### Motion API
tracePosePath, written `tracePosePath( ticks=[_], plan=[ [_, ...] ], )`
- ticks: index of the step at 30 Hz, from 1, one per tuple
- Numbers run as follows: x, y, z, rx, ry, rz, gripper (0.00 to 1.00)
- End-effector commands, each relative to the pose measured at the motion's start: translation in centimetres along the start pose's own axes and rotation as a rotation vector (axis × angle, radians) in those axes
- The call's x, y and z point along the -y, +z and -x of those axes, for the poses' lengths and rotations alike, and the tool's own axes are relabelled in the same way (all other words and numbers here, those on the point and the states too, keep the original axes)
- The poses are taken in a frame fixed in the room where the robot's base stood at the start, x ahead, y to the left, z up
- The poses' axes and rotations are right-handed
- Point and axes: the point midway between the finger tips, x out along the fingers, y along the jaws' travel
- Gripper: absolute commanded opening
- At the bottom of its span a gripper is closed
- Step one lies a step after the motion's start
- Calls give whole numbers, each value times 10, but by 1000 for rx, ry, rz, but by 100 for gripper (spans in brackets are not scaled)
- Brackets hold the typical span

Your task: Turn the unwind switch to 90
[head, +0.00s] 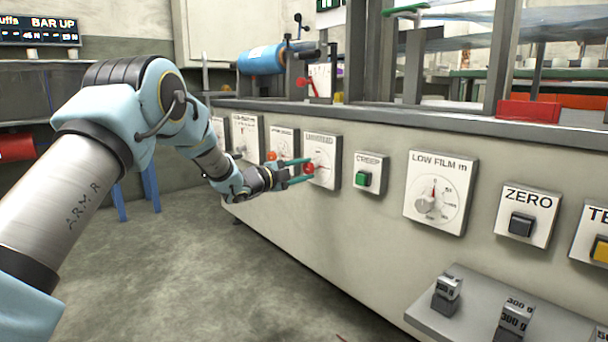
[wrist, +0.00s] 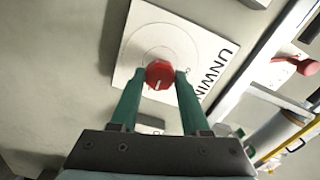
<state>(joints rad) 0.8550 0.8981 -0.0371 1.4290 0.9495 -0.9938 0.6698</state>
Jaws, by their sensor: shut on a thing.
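The unwind switch is a red knob (wrist: 159,75) on a white plate (wrist: 140,40) marked "UNWIN…" in the wrist view. In the head view the red knob (head: 309,168) sits on its plate (head: 325,150) on the machine's front panel. My gripper (wrist: 158,82) reaches the plate with its two green fingers, one on each side of the knob, and is shut on it. A light pointer mark shows on the knob's face in the wrist view. The angle numbers on the dial are too small to read.
Left of the switch is another plate with an orange-red knob (head: 272,156). To the right are the green CREEP button (head: 363,179), the LOW FILM dial (head: 438,195) and the ZERO button (head: 522,223). A shelf with weights (head: 447,288) juts out at lower right. The floor in front is clear.

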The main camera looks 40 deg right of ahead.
Motion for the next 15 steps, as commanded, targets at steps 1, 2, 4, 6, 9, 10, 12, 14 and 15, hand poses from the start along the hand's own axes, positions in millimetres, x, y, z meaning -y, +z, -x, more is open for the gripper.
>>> tracePosePath(
  ticks=[1,2,4,6,9,10,12,14,15],
  plan=[
    [-3,1,1,1,3,-16,0],
    [-3,1,1,1,3,-27,0],
    [-2,1,1,1,3,-47,0],
    [-2,1,1,1,3,-61,0],
    [-2,1,1,1,3,-74,0],
    [-2,1,1,1,3,-76,0],
    [-2,1,1,1,3,-80,0],
    [-2,1,1,1,3,-81,0],
    [-2,1,1,1,3,-81,0]
  ],
)
